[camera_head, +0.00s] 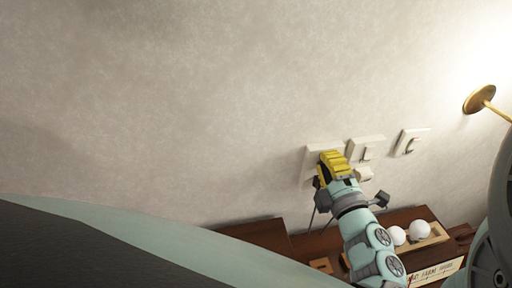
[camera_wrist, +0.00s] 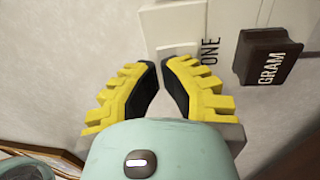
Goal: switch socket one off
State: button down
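Socket one (camera_head: 310,160) is a pale plate on the wall, the leftmost of three in the head view. In the wrist view its plate (camera_wrist: 165,24) has the word "ONE" beside it and a pale rocker (camera_wrist: 178,50) just beyond my fingertips. My gripper (camera_head: 332,156) is in front of this plate, and its yellow fingers cover part of it. In the wrist view the fingertips (camera_wrist: 161,66) are nearly together, with a thin gap and nothing between them. I cannot tell whether they touch the rocker, nor which way it is set.
A middle plate (camera_head: 368,143) and a right plate (camera_head: 411,136) are on the same wall. A dark block marked "GRAM" (camera_wrist: 268,57) sits right of my fingers. Below is a brown wooden surface (camera_head: 262,234) with two white balls (camera_head: 408,232). A brass lamp fitting (camera_head: 480,98) is at upper right.

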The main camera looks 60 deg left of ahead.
jog(key=shift+r, duration=0.1)
jog(key=p, duration=0.2)
jog(key=shift+a+r+g+p, duration=0.3)
jog(key=shift+a+r, duration=0.05)
jog(key=shift+r, duration=0.05)
jog(key=shift+a+h+p, duration=0.1)
jog(key=shift+h+p, duration=0.3)
jog(key=shift+p, duration=0.3)
jog(key=h+p, duration=0.1)
jog(key=p, duration=0.3)
jog(key=shift+w+a+r+g, duration=0.1)
jog(key=shift+r+g, duration=0.05)
jog(key=shift+g, duration=0.15)
jog(key=shift+h+p, duration=0.4)
jog(key=shift+p, duration=0.5)
jog(key=shift+w+f+b, duration=0.1)
jog(key=shift+f+b, duration=0.2)
jog(key=shift+f, duration=0.1)
